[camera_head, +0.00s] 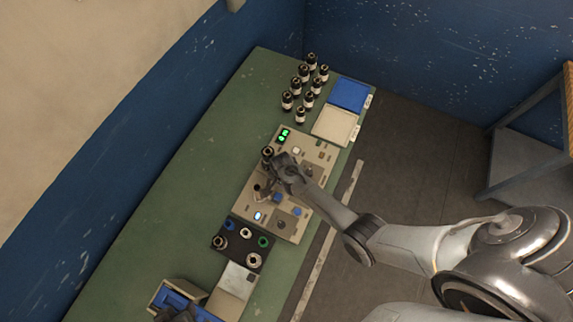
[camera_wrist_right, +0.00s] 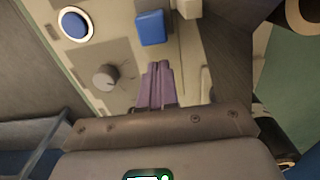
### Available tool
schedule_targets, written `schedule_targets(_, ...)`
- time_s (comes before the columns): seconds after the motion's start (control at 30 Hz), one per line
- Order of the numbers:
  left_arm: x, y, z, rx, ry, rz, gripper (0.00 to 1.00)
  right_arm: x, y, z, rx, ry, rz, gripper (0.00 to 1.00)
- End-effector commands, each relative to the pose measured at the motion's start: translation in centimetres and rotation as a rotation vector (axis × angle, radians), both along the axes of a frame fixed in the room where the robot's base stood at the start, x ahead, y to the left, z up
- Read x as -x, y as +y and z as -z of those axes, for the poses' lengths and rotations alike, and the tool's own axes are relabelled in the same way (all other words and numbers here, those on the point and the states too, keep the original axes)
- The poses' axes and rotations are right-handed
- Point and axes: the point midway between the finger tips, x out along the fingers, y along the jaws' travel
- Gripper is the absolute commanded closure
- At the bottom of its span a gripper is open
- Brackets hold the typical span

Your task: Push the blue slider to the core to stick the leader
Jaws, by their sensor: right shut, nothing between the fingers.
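The blue slider (camera_wrist_right: 151,28) shows in the right wrist view as a small blue block on the beige panel, beside a pale slot line. In the head view it is the small blue block (camera_head: 277,198). My right gripper (camera_wrist_right: 159,66) is shut and empty, its fingertips pointing at the slider with a small gap in the picture; I cannot tell its height above the panel. In the head view the right wrist covers part of the panel. I cannot make out the core or the leader clearly. A dark shape at the bottom left edge may be my left gripper (camera_head: 176,314).
The beige panel (camera_head: 316,174) has a grey knob (camera_wrist_right: 105,77) and a round blue button (camera_wrist_right: 74,24). Several dark bottles (camera_head: 303,80) stand at the back. Blue (camera_head: 349,94) and cream (camera_head: 334,125) trays lie beside them. A dark rack (camera_head: 240,244) holds small rings. The green table's left side is clear.

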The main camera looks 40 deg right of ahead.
Motion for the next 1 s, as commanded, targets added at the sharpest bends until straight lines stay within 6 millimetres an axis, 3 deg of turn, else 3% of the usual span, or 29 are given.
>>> schedule_targets(0.03, 0.0, 0.1, -1.0, -0.002, 0.0, 0.002, 0.61, 0.0, 0.0, -1.0, 0.0, 0.0, 0.0, 1.0)
schedule_targets(0.4, 0.0, 0.2, -4.3, -0.011, -0.001, 0.007, 0.61, 0.0, 0.0, -4.2, 0.0, -0.001, 0.001, 1.0)
schedule_targets(0.7, 0.0, 0.2, -5.7, -0.008, -0.001, 0.005, 0.61, 0.0, 0.0, -6.2, 0.0, -0.001, 0.001, 1.0)
schedule_targets(1.0, 0.0, -0.1, -5.7, 0.003, -0.001, -0.002, 0.61, 0.0, 0.0, -6.2, 0.0, 0.0, 0.001, 1.0)
